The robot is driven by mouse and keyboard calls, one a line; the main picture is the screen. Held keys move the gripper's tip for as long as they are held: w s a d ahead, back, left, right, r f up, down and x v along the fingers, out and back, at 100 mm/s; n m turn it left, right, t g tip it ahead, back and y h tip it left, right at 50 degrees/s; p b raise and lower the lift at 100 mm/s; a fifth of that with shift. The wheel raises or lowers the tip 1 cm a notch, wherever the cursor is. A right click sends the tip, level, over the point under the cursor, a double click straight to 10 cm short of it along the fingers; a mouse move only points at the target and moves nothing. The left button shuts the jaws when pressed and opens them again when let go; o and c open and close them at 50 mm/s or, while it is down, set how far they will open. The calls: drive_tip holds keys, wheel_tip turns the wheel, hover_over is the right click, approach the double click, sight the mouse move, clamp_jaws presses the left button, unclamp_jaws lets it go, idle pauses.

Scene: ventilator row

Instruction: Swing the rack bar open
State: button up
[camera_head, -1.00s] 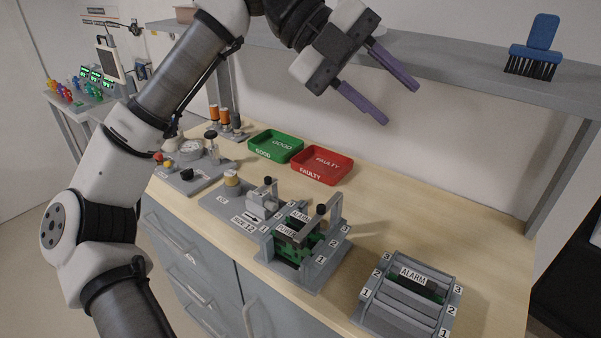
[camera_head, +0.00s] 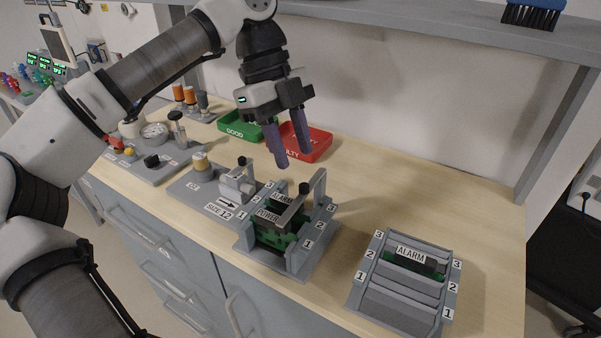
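The card rack (camera_head: 314,257) stands on the bench with green cards labelled POWER and ALARM in its slots. A grey rack bar (camera_head: 290,213) lies across the top of the cards, with a black knob (camera_head: 304,188) at its far end beside a grey upright post. My gripper (camera_head: 293,155) points down above and behind the rack, apart from the bar. Its two purple fingers are spread with nothing between them. The bar's hinge is not clear to see.
A second rack (camera_head: 368,298) with an ALARM card stands at right. A green tray (camera_head: 236,131) and a red tray (camera_head: 321,143), partly hidden by my fingers, lie behind. A shelf (camera_head: 420,43) overhangs the back. A small grey fixture (camera_head: 236,187) stands left of the card rack.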

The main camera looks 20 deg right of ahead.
sight(304, 184)
drive_tip(key=shift+x, duration=2.75)
clamp_jaws()
